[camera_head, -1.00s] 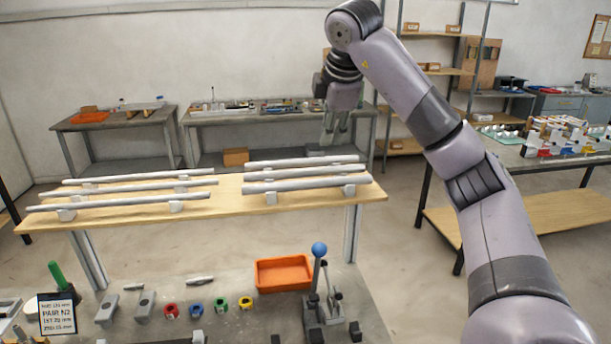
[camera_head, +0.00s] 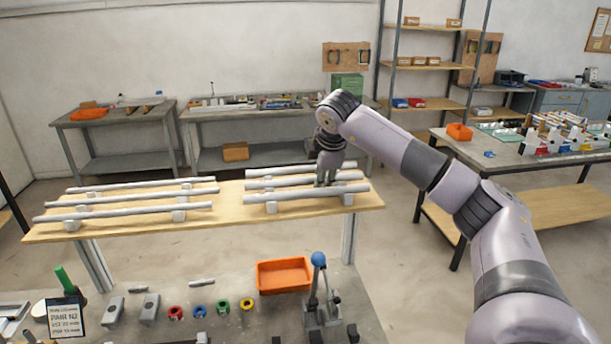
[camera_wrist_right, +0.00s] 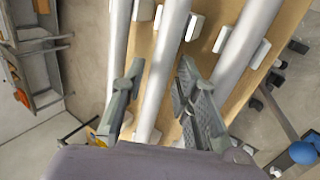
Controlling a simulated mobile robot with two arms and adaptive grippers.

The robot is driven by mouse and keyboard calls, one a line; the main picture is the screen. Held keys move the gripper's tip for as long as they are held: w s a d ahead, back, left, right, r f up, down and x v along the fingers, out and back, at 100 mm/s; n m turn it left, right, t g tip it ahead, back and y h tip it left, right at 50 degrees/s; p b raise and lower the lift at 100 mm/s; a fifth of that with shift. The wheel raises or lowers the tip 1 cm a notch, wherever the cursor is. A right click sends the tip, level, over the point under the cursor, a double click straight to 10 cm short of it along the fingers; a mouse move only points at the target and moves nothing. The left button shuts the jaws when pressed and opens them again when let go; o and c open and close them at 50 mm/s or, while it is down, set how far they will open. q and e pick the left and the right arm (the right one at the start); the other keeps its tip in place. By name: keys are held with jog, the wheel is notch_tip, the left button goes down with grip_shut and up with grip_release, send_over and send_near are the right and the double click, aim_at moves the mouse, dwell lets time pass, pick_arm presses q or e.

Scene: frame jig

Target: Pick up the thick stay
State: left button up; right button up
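Three grey rods lie side by side on white supports at the right of the wooden table: a far rod (camera_head: 282,171), a middle rod (camera_head: 278,183) and a near rod (camera_head: 285,194). Three longer rods lie at its left, including a front one (camera_head: 120,212). I cannot tell for sure which is the thick stay. My right gripper (camera_head: 326,181) is low over the right group. In the right wrist view, its fingers (camera_wrist_right: 160,92) are open on either side of the middle rod (camera_wrist_right: 158,78), with gaps visible. My left gripper is not in view.
The wooden table (camera_head: 228,211) has a bare strip between the two rod groups. Nearer stands a bench with an orange bin (camera_head: 284,276), a blue-knobbed lever (camera_head: 318,259), coloured rings and a small display sign (camera_head: 65,318). Neighbouring rods run close outside my fingers.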

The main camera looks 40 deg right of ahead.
jog(key=shift+a, duration=0.1)
jog(key=shift+c, duration=0.4)
grip_shut()
